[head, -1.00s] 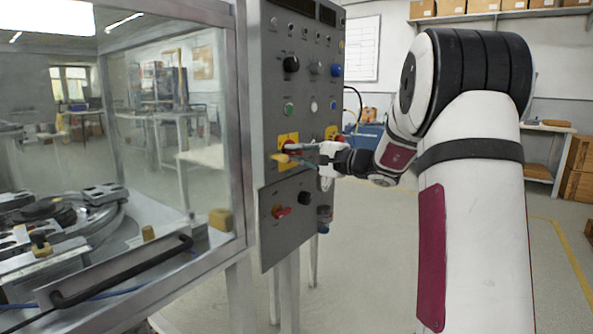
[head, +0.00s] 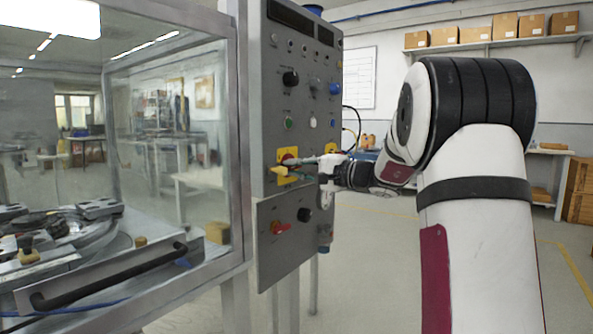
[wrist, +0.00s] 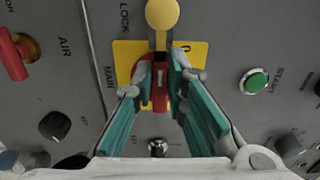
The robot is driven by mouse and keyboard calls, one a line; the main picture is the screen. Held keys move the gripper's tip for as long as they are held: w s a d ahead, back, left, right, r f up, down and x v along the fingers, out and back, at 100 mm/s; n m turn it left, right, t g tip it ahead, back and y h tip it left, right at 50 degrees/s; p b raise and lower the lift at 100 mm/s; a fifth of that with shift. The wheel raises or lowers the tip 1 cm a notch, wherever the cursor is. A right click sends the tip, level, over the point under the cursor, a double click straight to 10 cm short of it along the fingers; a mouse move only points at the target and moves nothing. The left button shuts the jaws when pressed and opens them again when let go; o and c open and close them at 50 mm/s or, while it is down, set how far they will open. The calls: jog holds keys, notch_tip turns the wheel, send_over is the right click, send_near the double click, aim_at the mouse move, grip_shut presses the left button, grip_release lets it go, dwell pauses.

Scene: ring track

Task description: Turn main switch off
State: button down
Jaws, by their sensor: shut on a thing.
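The main switch is a red handle (wrist: 160,88) on a yellow plate (wrist: 128,52), beside the word MAIN in the wrist view. In the head view its yellow plate (head: 282,179) is on the grey control panel, partly hidden by my gripper. My gripper (wrist: 161,82) has its teal fingers on both sides of the red handle and is shut on it. In the head view my gripper (head: 300,168) reaches the panel from the right. A yellow round-ended piece (wrist: 162,14) stands just beyond the handle; how it is attached is unclear.
A red AIR switch (wrist: 18,52) and a black knob (wrist: 56,125) are on the lower panel. A green START button (wrist: 254,81) is on the other side. A glazed machine enclosure with a black handle (head: 110,276) stands left. Open floor lies right of the panel.

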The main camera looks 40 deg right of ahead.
jog(key=c, duration=1.6)
grip_release()
jog(key=shift+f, duration=0.1)
jog(key=shift+s, duration=0.1)
jog(key=v, duration=1.1)
jog(key=shift+s+d, duration=0.15)
jog(key=shift+s, duration=0.25)
